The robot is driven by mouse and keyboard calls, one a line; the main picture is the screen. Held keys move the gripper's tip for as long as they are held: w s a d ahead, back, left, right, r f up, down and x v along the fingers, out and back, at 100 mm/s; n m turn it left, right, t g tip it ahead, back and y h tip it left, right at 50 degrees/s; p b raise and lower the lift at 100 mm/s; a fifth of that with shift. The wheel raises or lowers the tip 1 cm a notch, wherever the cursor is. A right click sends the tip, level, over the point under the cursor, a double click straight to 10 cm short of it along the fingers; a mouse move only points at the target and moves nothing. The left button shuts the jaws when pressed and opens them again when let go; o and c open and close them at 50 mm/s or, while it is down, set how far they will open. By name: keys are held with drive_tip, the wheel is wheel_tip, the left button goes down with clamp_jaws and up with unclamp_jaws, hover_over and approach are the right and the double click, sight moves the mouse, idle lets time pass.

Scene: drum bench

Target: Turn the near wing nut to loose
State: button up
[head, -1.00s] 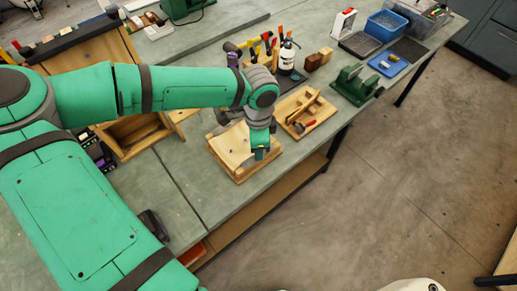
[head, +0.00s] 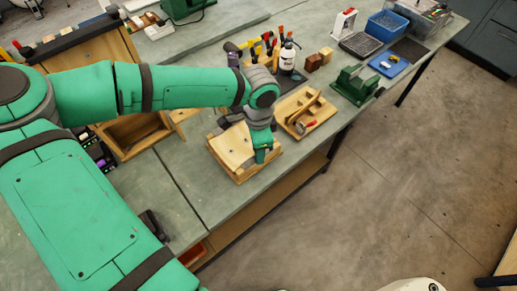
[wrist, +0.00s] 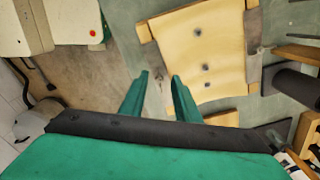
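A pale wooden board in a wooden frame (head: 229,149) lies on the bench, partly behind my gripper (head: 262,155). The board also shows in the wrist view (wrist: 230,45), with a few small dark fittings (wrist: 205,68) on its face. They are too small to tell which is the near wing nut or how it is turned. My gripper (wrist: 160,75) has its two green fingers apart, beside the board's left edge in the wrist view. A small greyish spot shows between the fingertips, too unclear to name. Nothing is visibly held.
A wooden tray with tools (head: 307,112) sits right of the board, with a green metal fixture (head: 354,85) beyond. A white bottle (head: 287,58) and clamps stand behind. The bench's front edge runs close by the board. A dark cylinder (wrist: 292,80) shows at right in the wrist view.

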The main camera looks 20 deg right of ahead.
wheel_tip(320, 180, up, 11)
idle(0.8)
drive_tip(key=shift+f, duration=0.1)
drive_tip(key=shift+d, duration=0.1)
